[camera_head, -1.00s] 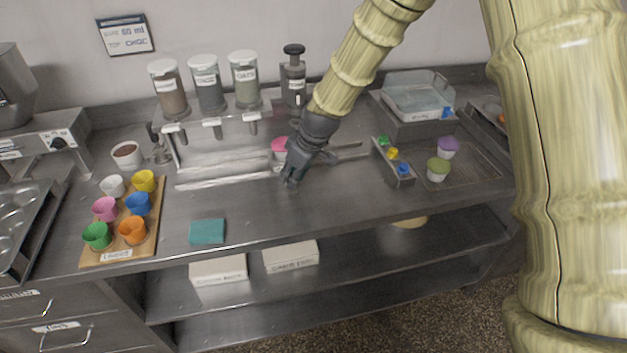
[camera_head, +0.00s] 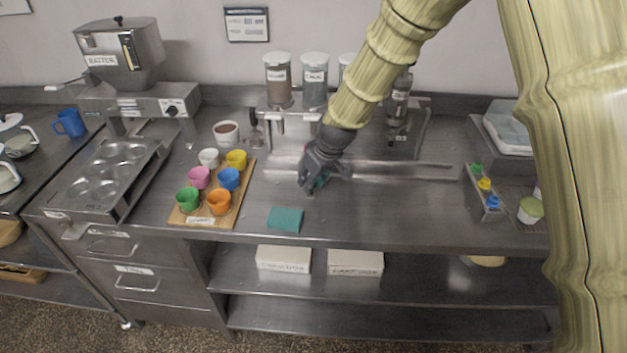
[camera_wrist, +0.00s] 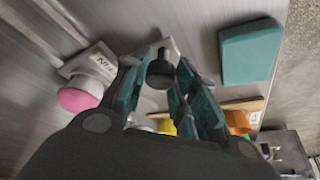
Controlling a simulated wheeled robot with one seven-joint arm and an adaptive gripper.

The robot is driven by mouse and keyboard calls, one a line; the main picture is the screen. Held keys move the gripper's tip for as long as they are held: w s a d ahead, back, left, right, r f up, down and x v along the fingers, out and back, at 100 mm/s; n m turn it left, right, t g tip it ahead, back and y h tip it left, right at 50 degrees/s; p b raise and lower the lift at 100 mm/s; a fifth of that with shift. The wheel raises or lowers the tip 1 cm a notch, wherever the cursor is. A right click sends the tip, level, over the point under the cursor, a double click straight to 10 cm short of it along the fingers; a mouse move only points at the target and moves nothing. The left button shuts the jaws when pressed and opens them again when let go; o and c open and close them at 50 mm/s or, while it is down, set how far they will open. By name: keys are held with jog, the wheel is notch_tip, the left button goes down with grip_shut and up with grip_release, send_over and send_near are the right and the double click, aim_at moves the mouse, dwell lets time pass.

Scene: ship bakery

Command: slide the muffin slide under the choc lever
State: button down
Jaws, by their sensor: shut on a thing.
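My gripper (camera_head: 307,188) is at the left end of the metal rails, below the dispenser jars. In the wrist view my gripper (camera_wrist: 162,68) is shut on a dark knob (camera_wrist: 159,74), which seems to belong to the muffin slide (camera_wrist: 95,62). A pink-topped muffin cup (camera_wrist: 80,95) stands at the slide's labelled block. My gripper and arm hide the slide and muffin in the head view. The jars are a brown-filled one (camera_head: 278,85), a dark one (camera_head: 315,85) and a third partly behind my arm. Levers hang below them; I cannot read which is choc.
A teal block (camera_head: 285,219) lies in front of my gripper; it also shows in the wrist view (camera_wrist: 250,52). A wooden board (camera_head: 215,222) with several coloured cups stands to the left. A rack of coloured buttons (camera_head: 484,190) is at the right.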

dwell(0.3)
jog(key=c, duration=1.1)
grip_release()
jog(key=shift+c, duration=0.2)
jog(key=shift+r, duration=0.1)
jog(key=v, duration=1.1)
jog(key=shift+s+r, duration=0.15)
jog(key=shift+r, duration=0.2)
jog(key=shift+d, duration=0.25)
